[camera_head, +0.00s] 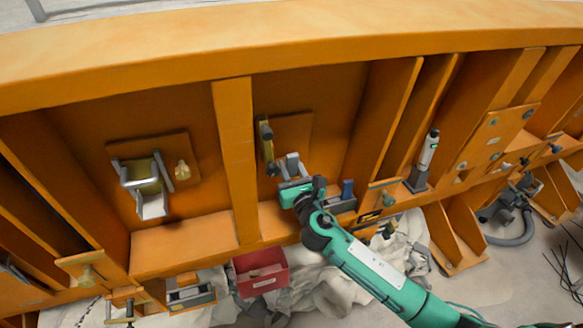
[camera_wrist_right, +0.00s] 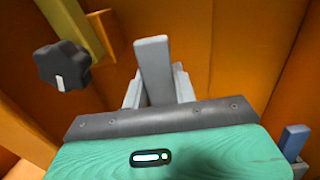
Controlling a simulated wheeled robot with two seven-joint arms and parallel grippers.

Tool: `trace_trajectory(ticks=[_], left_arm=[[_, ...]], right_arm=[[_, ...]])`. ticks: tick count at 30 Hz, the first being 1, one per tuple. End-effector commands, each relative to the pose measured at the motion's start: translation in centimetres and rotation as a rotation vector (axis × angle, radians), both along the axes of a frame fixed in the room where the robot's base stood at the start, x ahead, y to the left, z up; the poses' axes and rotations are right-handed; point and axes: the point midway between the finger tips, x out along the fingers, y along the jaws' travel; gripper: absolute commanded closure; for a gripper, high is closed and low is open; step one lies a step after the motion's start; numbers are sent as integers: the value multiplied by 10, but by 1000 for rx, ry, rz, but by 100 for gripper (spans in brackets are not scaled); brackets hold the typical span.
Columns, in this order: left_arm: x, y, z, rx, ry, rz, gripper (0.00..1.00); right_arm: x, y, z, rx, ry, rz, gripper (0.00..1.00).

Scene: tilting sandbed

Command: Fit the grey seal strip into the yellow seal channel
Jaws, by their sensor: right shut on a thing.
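My right gripper (camera_head: 291,166) is in front of the middle bay of the orange frame. In the right wrist view its fingers (camera_wrist_right: 156,85) are shut on an upright light grey bar (camera_wrist_right: 153,62), which looks like the grey seal strip. A yellow upright piece (camera_head: 268,150), which looks like the seal channel, stands just left of the gripper with a black knob on it. In the right wrist view the yellow piece (camera_wrist_right: 72,22) is at upper left, apart from the grey bar. My left gripper is not in view.
A black knob (camera_wrist_right: 62,66) sticks out close left of the grey bar. Orange ribs (camera_head: 236,150) flank the bay. A tray with a blue-topped piece (camera_head: 347,187) is right of the gripper. A red bin (camera_head: 262,272) is below. A metal latch (camera_head: 150,205) is in the left bay.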

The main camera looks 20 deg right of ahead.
Motion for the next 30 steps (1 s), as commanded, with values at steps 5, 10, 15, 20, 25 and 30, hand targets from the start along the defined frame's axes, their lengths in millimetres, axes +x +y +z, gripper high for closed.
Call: trace_trajectory(ticks=[5, 10, 15, 20, 25, 30], left_arm=[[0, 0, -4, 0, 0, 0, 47], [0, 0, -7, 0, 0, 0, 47], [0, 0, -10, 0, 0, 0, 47], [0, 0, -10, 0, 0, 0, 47], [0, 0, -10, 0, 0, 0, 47], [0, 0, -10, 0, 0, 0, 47]], right_arm=[[1, 0, -5, 0, 0, 0, 98], [2, 0, -9, 0, -1, 0, 98], [2, 0, -13, 0, -1, 0, 98], [2, 0, -14, 0, 0, 0, 98], [2, 0, -15, 0, 1, 0, 70], [2, 0, -15, 0, 2, 0, 47]])
